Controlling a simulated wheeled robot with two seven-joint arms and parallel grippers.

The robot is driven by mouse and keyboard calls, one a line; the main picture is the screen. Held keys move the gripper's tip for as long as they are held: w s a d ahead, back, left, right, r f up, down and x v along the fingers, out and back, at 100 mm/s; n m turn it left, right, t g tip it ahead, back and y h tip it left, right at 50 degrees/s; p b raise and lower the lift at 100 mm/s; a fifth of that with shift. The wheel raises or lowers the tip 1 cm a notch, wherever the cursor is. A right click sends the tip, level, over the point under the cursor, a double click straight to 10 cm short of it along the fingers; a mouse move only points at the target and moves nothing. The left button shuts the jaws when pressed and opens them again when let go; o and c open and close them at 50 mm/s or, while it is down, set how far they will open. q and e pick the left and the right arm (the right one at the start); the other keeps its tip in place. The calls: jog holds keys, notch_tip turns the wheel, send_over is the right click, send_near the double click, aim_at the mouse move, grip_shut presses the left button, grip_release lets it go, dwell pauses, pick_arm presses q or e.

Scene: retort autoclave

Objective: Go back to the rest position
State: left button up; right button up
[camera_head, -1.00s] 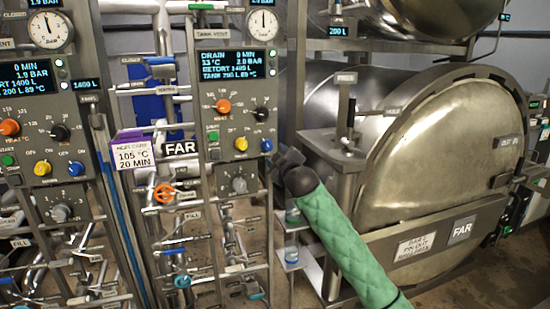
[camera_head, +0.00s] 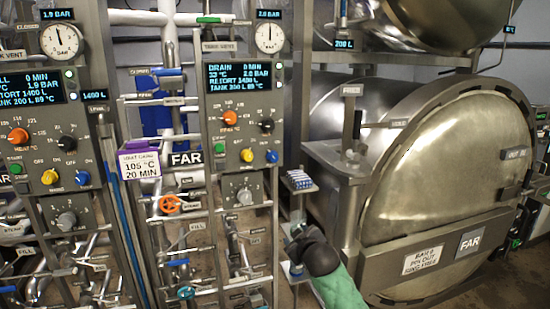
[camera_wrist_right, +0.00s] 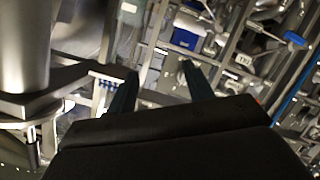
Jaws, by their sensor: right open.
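My right arm comes in from the bottom right in a green sleeve. Its dark gripper (camera_head: 298,236) is low beside the far control panel (camera_head: 240,150), left of the far retort (camera_head: 440,170). In the right wrist view my right gripper (camera_wrist_right: 160,75) has its two fingers apart with nothing between them. Panel and pipes show beyond the fingers. My left gripper is in neither view.
The retort's frame (camera_head: 345,180) stands close to the right of my gripper. A small rack of blue-and-white items (camera_head: 299,180) is just above it. Pipes and an orange valve wheel (camera_head: 170,204) are left. A second panel (camera_head: 45,120) stands further left.

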jog(key=s+d+f+m+g+h, duration=0.1)
jog(key=s+d+f+m+g, duration=0.25)
jog(key=s+f, duration=0.9)
jog(key=s+d+f+m+g+h, duration=0.15)
jog(key=s+d+f, duration=0.3)
jog(key=s, duration=0.75)
jog(key=s+d+f+m+g, duration=0.1)
jog(key=s+d+f+g, duration=0.3)
jog(key=s, duration=0.8)
jog(key=s+d+f+m+g+h, duration=0.1)
jog(key=s+d+f+g, duration=0.3)
jog(key=s, duration=0.8)
notch_tip(320, 180, down, 26)
jog(key=w+a+t, duration=0.1)
jog(key=w+a, duration=0.1)
jog(key=a, duration=0.1)
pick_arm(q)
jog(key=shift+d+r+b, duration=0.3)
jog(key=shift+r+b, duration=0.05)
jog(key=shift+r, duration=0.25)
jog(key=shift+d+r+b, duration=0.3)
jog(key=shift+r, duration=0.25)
pick_arm(e)
jog(key=s+f, duration=0.4)
jog(key=f, duration=0.8)
jog(key=s+f, duration=0.4)
jog(key=f, duration=0.9)
jog(key=shift+s, duration=0.3)
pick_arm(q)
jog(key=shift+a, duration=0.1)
